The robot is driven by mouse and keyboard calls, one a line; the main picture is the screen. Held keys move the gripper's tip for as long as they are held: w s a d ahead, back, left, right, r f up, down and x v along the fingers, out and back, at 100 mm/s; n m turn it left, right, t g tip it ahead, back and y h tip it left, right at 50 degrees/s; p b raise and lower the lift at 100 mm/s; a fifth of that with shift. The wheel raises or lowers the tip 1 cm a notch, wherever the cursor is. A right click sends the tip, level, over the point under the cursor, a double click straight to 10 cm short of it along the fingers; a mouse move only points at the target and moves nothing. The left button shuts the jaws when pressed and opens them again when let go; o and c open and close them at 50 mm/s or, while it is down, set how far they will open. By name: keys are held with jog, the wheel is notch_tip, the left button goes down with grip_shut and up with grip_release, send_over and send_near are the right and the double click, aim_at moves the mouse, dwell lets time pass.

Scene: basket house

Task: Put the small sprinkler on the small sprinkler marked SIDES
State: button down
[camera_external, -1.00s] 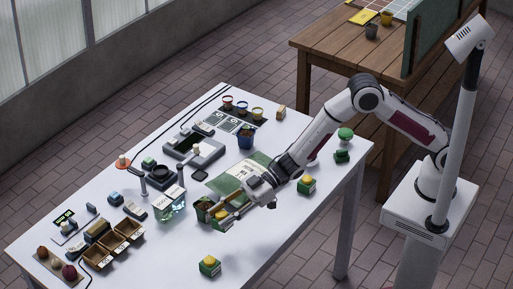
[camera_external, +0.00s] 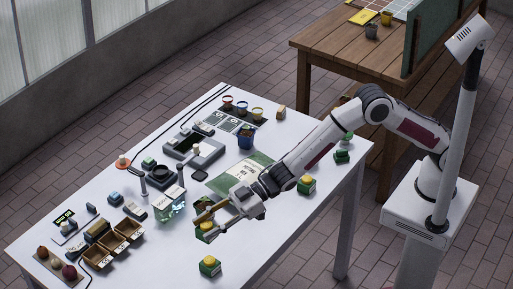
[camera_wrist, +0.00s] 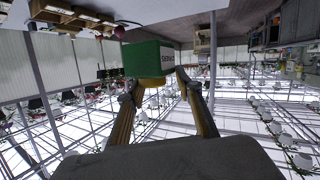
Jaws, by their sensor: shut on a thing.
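My gripper (camera_external: 204,222) is over the front part of the white table, its fingers pointing left. In the wrist view my gripper (camera_wrist: 160,84) is shut on a small green sprinkler (camera_wrist: 142,59) with a white label, whose word is too small to read surely. Yellow shows at its edge. In the external view the held sprinkler (camera_external: 208,231) is partly covered by the fingers. Two other green sprinklers with yellow tops stand on the table, one at the front (camera_external: 209,266) and one at the right (camera_external: 307,185). Their markings cannot be read.
Green items (camera_external: 343,156) stand at the right end. The table around the front sprinkler is clear.

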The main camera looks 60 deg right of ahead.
dwell(0.3)
send_over(211, 261)
jog(key=shift+a+f, duration=0.1)
jog(key=shift+f, duration=3)
jog(key=shift+f, duration=0.1)
jog(key=shift+f, duration=1.8)
jog(key=c, duration=1.4)
grip_release()
jog(key=shift+f, duration=0.15)
